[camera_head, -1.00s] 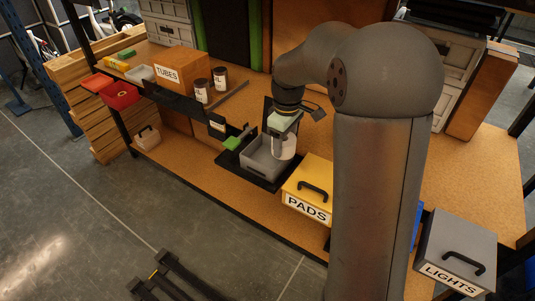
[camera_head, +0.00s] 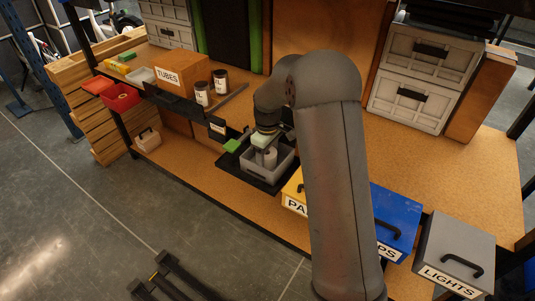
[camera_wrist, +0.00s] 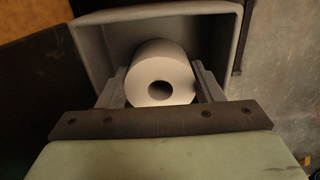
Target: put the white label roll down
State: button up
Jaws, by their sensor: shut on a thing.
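The white label roll (camera_wrist: 170,56) sits between the two fingers of my gripper (camera_wrist: 158,86) in the wrist view, with its dark core hole facing the camera. In the head view the roll (camera_head: 270,157) is partly hidden by my gripper (camera_head: 264,153). The gripper points down into a grey open bin (camera_head: 287,165), and the roll shows within the bin's rim. The bin walls (camera_wrist: 88,42) surround the roll in the wrist view. I cannot tell whether the roll touches the bin floor.
The bin stands on a black tray (camera_head: 240,171) at the bench's front edge. A green piece (camera_head: 232,145) is to its left. Yellow (camera_head: 292,190), blue (camera_head: 396,215) and grey LIGHTS (camera_head: 455,250) bins are to the right.

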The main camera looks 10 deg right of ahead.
aim_at(268, 153)
jog(key=shift+f, duration=0.1)
jog(key=o, duration=0.8)
jog(key=shift+c, duration=0.2)
notch_tip(268, 153, up, 12)
jog(key=s+m, duration=0.8)
jog(key=s, duration=2.5)
jog(key=shift+s+a+f+m, duration=0.25)
jog(key=shift+s+f+m, duration=0.05)
jog(key=shift+f, duration=0.15)
